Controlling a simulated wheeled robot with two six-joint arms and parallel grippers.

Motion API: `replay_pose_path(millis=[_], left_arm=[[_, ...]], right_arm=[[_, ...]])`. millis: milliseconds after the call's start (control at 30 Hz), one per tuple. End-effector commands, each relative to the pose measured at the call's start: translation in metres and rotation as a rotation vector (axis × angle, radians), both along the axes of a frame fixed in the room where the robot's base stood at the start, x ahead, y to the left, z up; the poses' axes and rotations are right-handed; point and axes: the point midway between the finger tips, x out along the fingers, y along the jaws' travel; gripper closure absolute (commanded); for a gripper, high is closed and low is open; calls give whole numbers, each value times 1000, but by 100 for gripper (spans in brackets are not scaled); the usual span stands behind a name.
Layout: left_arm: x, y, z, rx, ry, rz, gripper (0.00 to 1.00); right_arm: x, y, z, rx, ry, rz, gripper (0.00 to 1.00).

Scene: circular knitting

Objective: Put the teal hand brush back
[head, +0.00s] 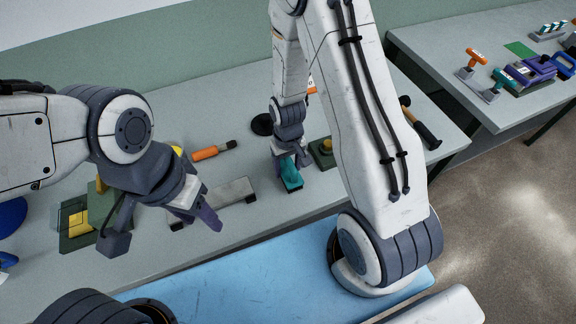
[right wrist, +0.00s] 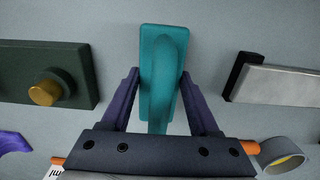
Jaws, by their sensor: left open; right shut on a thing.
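The teal hand brush (head: 291,176) is at the middle of the grey workbench, under my right gripper (head: 287,155). In the right wrist view the brush (right wrist: 160,50) lies lengthwise between the two purple fingers of my right gripper (right wrist: 160,80), which is shut on it. The brush is at or just above the bench top; I cannot tell which. Its underside is hidden. My left gripper (head: 162,228) is open and empty, to the left of the brush and over the bench's front part.
A grey metal bar (head: 232,192) and an orange-handled tool (head: 213,151) lie left of the brush. A green and yellow fixture (head: 78,228) is at left. A second table (head: 440,45) holds several tools.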

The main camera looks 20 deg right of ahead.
Motion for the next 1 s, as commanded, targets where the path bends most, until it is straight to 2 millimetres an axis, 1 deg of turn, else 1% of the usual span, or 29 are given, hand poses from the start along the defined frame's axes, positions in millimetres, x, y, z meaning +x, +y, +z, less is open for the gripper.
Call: replay_pose_path(millis=[100, 367, 467, 500, 567, 600, 867, 967, 1000], left_arm=[[0, 0, 2, 0, 0, 0, 50], [0, 0, 1, 0, 0, 0, 50], [0, 0, -2, 0, 0, 0, 50], [0, 0, -2, 0, 0, 0, 50], [0, 0, -1, 0, 0, 0, 50], [0, 0, -1, 0, 0, 0, 50], [0, 0, 0, 0, 0, 0, 50], [0, 0, 4, 0, 0, 0, 50], [0, 0, 2, 0, 0, 0, 50]], right_arm=[[0, 0, -7, 0, 0, 0, 100], [0, 0, -8, 0, -2, 0, 100], [0, 0, -12, 0, -2, 0, 100], [0, 0, -12, 0, -1, 0, 35], [0, 0, -11, 0, -2, 0, 12], [0, 0, -11, 0, -2, 0, 8], [0, 0, -11, 0, -1, 0, 8], [0, 0, -6, 0, -2, 0, 8], [1, 0, -4, 0, -3, 0, 8]])
